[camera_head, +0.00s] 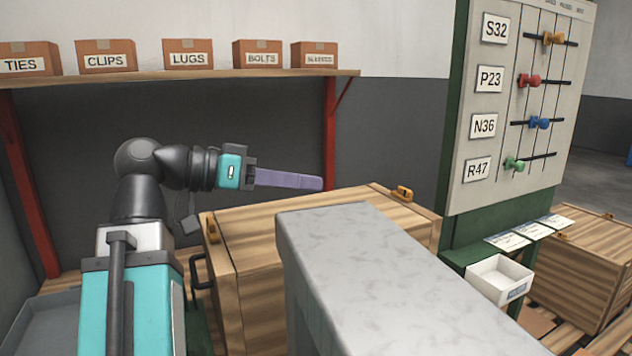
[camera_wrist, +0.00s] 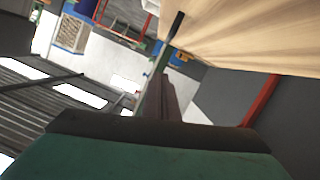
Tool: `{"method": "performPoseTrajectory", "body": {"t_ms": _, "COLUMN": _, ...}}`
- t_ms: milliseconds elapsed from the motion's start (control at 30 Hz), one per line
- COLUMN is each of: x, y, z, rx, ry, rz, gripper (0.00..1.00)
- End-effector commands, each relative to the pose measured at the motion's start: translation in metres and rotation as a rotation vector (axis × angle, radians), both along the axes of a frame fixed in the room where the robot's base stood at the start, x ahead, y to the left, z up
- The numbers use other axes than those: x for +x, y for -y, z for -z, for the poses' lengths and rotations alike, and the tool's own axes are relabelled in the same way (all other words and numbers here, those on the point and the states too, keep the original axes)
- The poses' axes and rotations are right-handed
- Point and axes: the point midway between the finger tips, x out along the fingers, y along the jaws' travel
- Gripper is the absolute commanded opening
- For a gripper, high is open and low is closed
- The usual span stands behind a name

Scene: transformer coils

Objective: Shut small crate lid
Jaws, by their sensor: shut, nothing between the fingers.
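A wooden crate (camera_head: 255,287) stands in the middle of the head view, with its striped top (camera_head: 330,205) lying flat as far as it shows. An orange latch (camera_head: 402,193) sits at its far right edge, and a grey block hides much of its front and top. A second wooden crate (camera_head: 588,270) stands at the right, also flat-topped. I cannot tell which is the small one. My gripper (camera_head: 318,184) is shut and empty, its purple fingers pointing right above the middle crate's far side. In the wrist view the fingers (camera_wrist: 168,98) are beside a pale wooden surface (camera_wrist: 250,35).
A grey mottled block (camera_head: 350,245) stands in the foreground. A green-framed board (camera_head: 510,110) with coloured knobs rises at the right, with a white tray (camera_head: 500,278) below. A shelf (camera_head: 200,75) with several labelled boxes runs behind my arm on red supports (camera_head: 330,130).

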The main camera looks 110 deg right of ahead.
Motion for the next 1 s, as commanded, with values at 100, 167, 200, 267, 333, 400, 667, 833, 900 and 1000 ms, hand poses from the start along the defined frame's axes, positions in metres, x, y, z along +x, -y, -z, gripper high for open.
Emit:
{"method": "performPoseTrajectory", "body": {"t_ms": 100, "x": 0.012, "y": 0.0, "z": -0.004, "rx": -0.001, "ry": -0.001, "rz": -0.003, "gripper": 0.0}}
{"method": "performPoseTrajectory", "body": {"t_ms": 167, "x": 0.018, "y": -0.001, "z": -0.006, "rx": -0.001, "ry": 0.0, "rz": -0.002, "gripper": 0.0}}
{"method": "performPoseTrajectory", "body": {"t_ms": 200, "x": 0.021, "y": -0.001, "z": -0.006, "rx": -0.001, "ry": 0.0, "rz": -0.003, "gripper": 0.0}}
{"method": "performPoseTrajectory", "body": {"t_ms": 267, "x": 0.027, "y": -0.001, "z": -0.008, "rx": 0.0, "ry": -0.001, "rz": -0.004, "gripper": 0.0}}
{"method": "performPoseTrajectory", "body": {"t_ms": 333, "x": 0.032, "y": -0.002, "z": -0.009, "rx": 0.0, "ry": 0.0, "rz": -0.002, "gripper": 0.0}}
{"method": "performPoseTrajectory", "body": {"t_ms": 400, "x": 0.037, "y": -0.002, "z": -0.01, "rx": 0.0, "ry": 0.0, "rz": -0.003, "gripper": 0.0}}
{"method": "performPoseTrajectory", "body": {"t_ms": 667, "x": 0.046, "y": -0.003, "z": -0.012, "rx": -0.001, "ry": 0.0, "rz": -0.002, "gripper": 0.0}}
{"method": "performPoseTrajectory", "body": {"t_ms": 833, "x": 0.046, "y": -0.003, "z": -0.012, "rx": -0.001, "ry": 0.0, "rz": -0.002, "gripper": 0.0}}
{"method": "performPoseTrajectory", "body": {"t_ms": 900, "x": 0.046, "y": -0.003, "z": -0.012, "rx": -0.001, "ry": 0.0, "rz": -0.002, "gripper": 0.0}}
{"method": "performPoseTrajectory", "body": {"t_ms": 1000, "x": 0.046, "y": -0.003, "z": -0.012, "rx": -0.001, "ry": 0.0, "rz": -0.002, "gripper": 0.0}}
